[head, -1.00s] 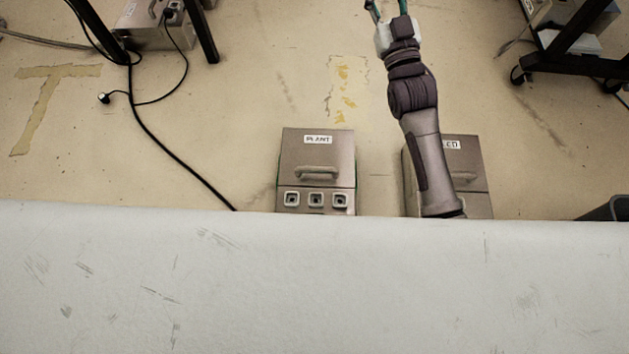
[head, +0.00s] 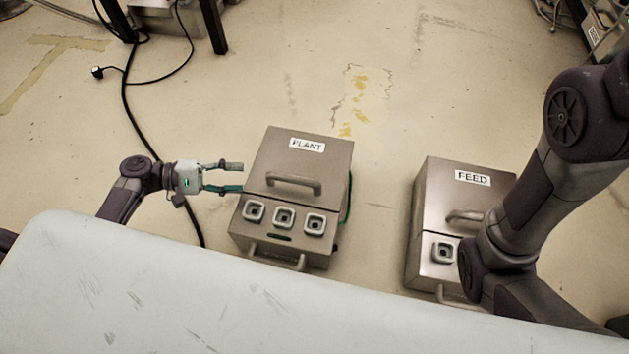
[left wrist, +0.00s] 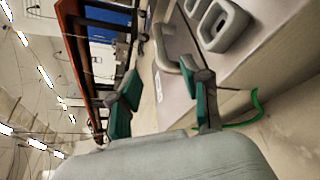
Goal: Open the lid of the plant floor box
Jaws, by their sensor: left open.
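The plant floor box (head: 282,200) is a grey metal box labelled PLANT, standing on the floor. Its lid (head: 325,158) looks shut, with a bar handle (head: 293,182) near the lid's front edge. Below the lid the front has three sockets and a lower handle (head: 277,257). My left gripper (head: 240,177) is open and empty, just left of the box, its fingers pointing right at about the lid handle's height in the picture. In the left wrist view my open fingers (left wrist: 168,90) face the box (left wrist: 262,50); a handle shows beyond them. My right gripper is out of view.
A similar box labelled FEED (head: 436,195) stands to the right, partly behind my right arm. A black cable (head: 133,112) runs along the floor on the left. A pale surface (head: 200,290) covers the near foreground. Floor beyond the boxes is mostly clear.

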